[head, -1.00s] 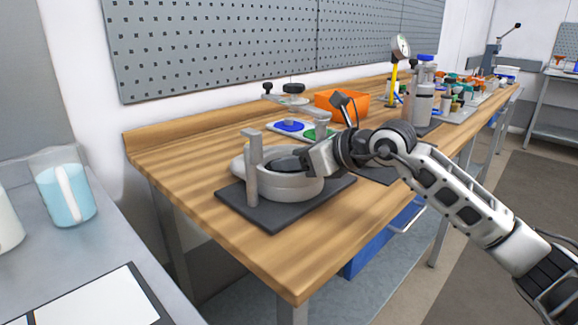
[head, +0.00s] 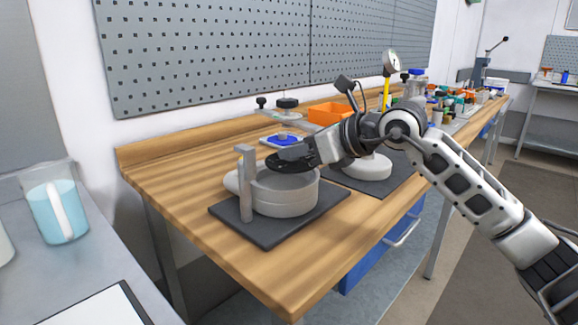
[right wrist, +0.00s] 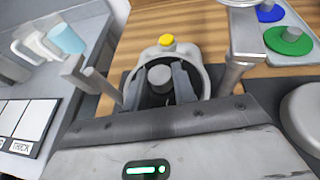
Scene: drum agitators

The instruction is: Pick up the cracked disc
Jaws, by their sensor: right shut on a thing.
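A dark round disc (head: 284,163) hangs from my right gripper (head: 297,154), just above the open top of the grey round drum (head: 285,196). In the right wrist view, the two fingers stand on either side of a grey hub (right wrist: 160,76) at the disc's middle, and the gripper is shut on it. I cannot make out a crack on the disc. The drum stands on a dark mat with a grey upright post (head: 245,182) at its left. My left gripper is not in view.
A tray beyond the drum holds a blue disc (head: 285,140); a green disc (right wrist: 290,40) shows in the right wrist view. A white round part (head: 368,166) lies on another dark mat. An orange bin (head: 328,113) stands behind. The bench's near left is clear.

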